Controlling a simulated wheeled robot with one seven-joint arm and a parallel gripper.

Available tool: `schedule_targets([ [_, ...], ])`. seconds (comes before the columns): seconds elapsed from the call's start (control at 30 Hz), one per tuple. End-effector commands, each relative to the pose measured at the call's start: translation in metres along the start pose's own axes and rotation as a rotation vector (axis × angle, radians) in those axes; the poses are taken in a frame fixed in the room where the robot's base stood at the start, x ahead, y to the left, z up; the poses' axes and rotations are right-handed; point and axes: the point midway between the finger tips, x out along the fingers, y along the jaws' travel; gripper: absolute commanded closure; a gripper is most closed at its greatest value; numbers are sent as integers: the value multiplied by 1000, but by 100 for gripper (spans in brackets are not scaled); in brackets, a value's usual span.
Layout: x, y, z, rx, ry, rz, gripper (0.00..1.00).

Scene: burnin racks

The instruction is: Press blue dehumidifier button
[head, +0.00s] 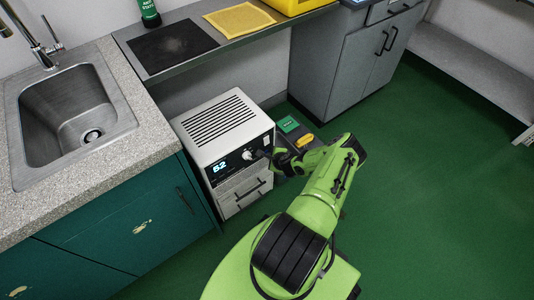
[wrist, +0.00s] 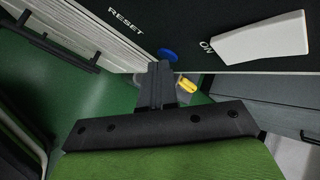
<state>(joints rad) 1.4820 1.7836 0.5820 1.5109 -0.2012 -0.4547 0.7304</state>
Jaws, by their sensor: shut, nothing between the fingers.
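The dehumidifier (head: 225,130) is a white box with a slotted top and a black front panel with a lit display, standing between the sink cabinet and the grey cabinet. In the wrist view its black panel (wrist: 215,20) carries the word RESET, a round blue button (wrist: 168,55) and a white rocker switch (wrist: 262,40) marked ON. My gripper (wrist: 160,68) is shut and empty, its tips just below and left of the blue button in the picture. I cannot tell whether they touch it. In the head view my gripper (head: 268,156) is at the panel's right side and the blue button is hidden.
A sink (head: 75,110) in a speckled counter is at the left, above teal cabinets (head: 125,230). A grey bench (head: 265,28) with a black mat (head: 172,46) runs behind. Green and yellow items (head: 305,140) lie right of the dehumidifier. Green floor is open at the right.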

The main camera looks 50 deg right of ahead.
Motion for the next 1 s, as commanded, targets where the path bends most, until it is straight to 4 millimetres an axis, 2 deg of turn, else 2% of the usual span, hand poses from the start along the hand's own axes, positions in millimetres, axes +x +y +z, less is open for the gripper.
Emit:
schedule_targets([
  [0.8,-12,9,-8,1,-1,0,100],
  [1.0,-25,18,-17,2,0,1,100],
])
